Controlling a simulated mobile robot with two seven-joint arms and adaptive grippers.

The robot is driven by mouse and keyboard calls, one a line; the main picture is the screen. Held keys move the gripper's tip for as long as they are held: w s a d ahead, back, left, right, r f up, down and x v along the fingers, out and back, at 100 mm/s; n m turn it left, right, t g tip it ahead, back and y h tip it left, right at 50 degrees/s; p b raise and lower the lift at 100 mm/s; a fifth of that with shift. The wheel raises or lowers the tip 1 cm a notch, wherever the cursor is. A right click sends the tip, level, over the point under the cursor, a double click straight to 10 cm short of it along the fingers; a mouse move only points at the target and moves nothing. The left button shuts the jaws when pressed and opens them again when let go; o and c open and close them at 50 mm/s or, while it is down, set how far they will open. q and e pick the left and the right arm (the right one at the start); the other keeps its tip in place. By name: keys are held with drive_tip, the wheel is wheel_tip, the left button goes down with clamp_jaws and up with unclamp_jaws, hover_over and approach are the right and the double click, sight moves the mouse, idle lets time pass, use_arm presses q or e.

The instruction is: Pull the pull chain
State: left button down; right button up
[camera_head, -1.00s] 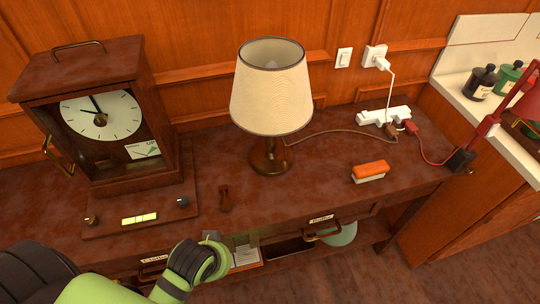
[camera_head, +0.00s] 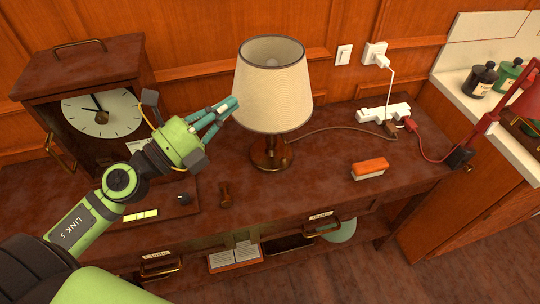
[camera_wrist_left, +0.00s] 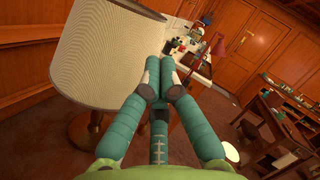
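The table lamp has a cream shade (camera_head: 273,90) on a dark turned-wood base (camera_head: 270,153). The shade also fills the upper left of the left wrist view (camera_wrist_left: 105,50). I cannot make out a pull chain in either view. My left gripper (camera_head: 231,103) points at the left side of the shade, its fingertips beside or in front of it; contact cannot be told. In the left wrist view its teal fingers (camera_wrist_left: 157,76) come together at the tips, with nothing visible between them. My right gripper is not in view.
A wooden clock (camera_head: 103,110) stands left, behind my left arm. An orange-topped block (camera_head: 370,168) and a white power strip (camera_head: 385,113) lie right of the lamp. The lamp's cord crosses the desk (camera_head: 330,185) towards the strip. A red lamp arm (camera_head: 487,130) stands far right.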

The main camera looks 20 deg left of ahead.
use_arm(q)
drive_tip(key=s+a+f+m+g+y, duration=0.1)
drive_tip(key=s+f+m+g+y, duration=0.1)
drive_tip(key=f+m+g, duration=0.7)
drive_tip(key=s+m+g, duration=0.1)
drive_tip(key=m, duration=0.4)
drive_tip(key=shift+a+f, duration=0.2)
drive_tip(key=shift+d, duration=0.1)
drive_tip(key=p+x, duration=0.4)
drive_tip(key=x, duration=1)
drive_tip(key=shift+p, duration=0.4)
drive_tip(key=shift+f, duration=0.15)
